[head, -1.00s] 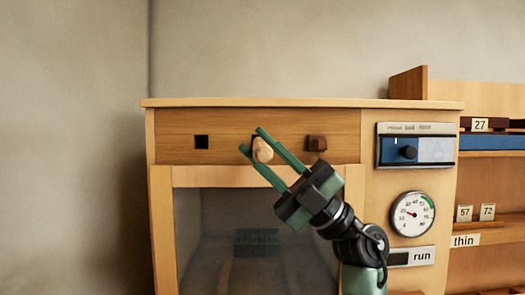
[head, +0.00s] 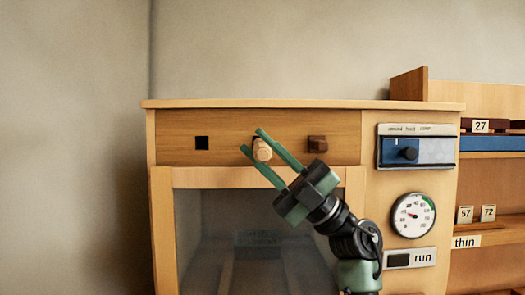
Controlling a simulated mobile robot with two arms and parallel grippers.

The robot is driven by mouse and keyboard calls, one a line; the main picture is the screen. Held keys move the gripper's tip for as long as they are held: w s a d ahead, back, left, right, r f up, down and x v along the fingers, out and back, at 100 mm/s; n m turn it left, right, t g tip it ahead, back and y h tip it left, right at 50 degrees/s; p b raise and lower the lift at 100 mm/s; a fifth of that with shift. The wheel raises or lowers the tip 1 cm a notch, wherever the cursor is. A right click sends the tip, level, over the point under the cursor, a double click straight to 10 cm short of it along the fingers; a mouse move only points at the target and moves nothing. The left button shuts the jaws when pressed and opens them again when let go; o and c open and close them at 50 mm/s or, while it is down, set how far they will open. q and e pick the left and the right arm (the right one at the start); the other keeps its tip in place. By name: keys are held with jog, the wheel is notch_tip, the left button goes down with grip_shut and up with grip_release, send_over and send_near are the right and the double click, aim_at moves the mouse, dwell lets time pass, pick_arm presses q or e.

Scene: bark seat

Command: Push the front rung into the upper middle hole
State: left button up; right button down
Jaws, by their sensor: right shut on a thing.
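The front rung (head: 262,151) is a pale wooden peg seen nearly end-on in front of the upper middle hole (head: 255,139). A dark edge of that hole shows above and left of the rung; how deep the rung sits in it I cannot tell. My right gripper (head: 257,142) is shut on the rung, with one green finger on each side. My left gripper is not in view.
The wooden cabinet has a glass front (head: 245,235) below the panel. Shelves with numbered tags (head: 480,126) stand at the far right.

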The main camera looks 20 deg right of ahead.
jog(key=shift+w+d, duration=0.25)
jog(key=shift+w, duration=0.5)
dwell(0.3)
jog(key=c, duration=1.2)
grip_release()
jog(key=shift+o, duration=0.2)
